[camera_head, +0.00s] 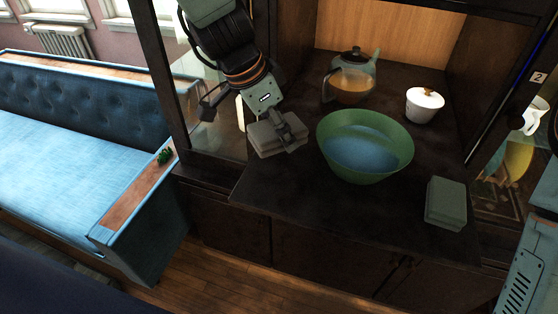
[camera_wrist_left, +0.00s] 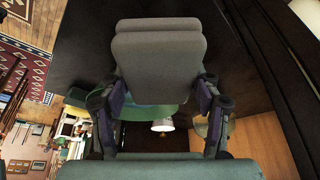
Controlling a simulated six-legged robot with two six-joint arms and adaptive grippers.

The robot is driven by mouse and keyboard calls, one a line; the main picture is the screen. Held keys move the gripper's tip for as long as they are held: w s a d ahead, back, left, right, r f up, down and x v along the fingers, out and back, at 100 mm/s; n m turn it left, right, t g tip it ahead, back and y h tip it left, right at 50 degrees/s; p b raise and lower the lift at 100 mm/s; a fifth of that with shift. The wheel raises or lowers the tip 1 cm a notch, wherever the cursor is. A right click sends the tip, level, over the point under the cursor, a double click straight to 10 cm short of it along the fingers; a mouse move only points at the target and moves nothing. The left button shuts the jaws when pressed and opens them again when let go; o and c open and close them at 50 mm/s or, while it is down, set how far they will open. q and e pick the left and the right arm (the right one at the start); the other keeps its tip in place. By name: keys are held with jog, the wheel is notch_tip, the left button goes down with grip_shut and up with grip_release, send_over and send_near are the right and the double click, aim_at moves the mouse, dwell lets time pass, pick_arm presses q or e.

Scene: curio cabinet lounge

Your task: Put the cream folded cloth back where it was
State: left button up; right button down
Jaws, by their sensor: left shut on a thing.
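The cream folded cloth (camera_head: 268,141), greyish in this light, is a flat, stacked block at the left of the dark cabinet shelf (camera_head: 330,208), left of the green bowl. My left gripper (camera_head: 288,130) reaches down from above and is shut on it. I cannot tell whether the cloth touches the shelf or hangs just above it. In the left wrist view the cloth (camera_wrist_left: 158,62) sits between the two fingers of my left gripper (camera_wrist_left: 155,92) and hides part of the bowl. My right gripper is not in view.
The wide green bowl (camera_head: 367,174) stands mid-shelf. Behind it are a glass teapot (camera_head: 350,88) and a white lidded pot (camera_head: 425,106). A grey-green folded cloth (camera_head: 446,202) lies at the front right. The front shelf is bare below the bowl. A blue sofa (camera_head: 80,150) stands left.

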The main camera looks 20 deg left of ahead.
aim_at(286, 170)
pick_arm(q)
jog(key=f, duration=0.2)
jog(key=d+f, duration=0.1)
jog(key=shift+s+f, duration=0.35)
jog(key=shift+s, duration=0.05)
jog(key=f, duration=0.2)
jog(key=f+b, duration=0.1)
jog(key=f, duration=0.1)
jog(key=shift+w+a, duration=0.2)
jog(key=shift+a, duration=0.2)
jog(key=shift+f, duration=0.15)
jog(key=shift+s+d, duration=0.1)
jog(key=shift+d, duration=0.25)
jog(key=shift+a+b, duration=0.15)
jog(key=shift+b, duration=0.25)
jog(key=o, duration=1.3)
jog(key=shift+a+f, duration=0.1)
jog(key=shift+a, duration=0.05)
jog(key=shift+o, duration=1.2)
jog(key=shift+d, duration=0.25)
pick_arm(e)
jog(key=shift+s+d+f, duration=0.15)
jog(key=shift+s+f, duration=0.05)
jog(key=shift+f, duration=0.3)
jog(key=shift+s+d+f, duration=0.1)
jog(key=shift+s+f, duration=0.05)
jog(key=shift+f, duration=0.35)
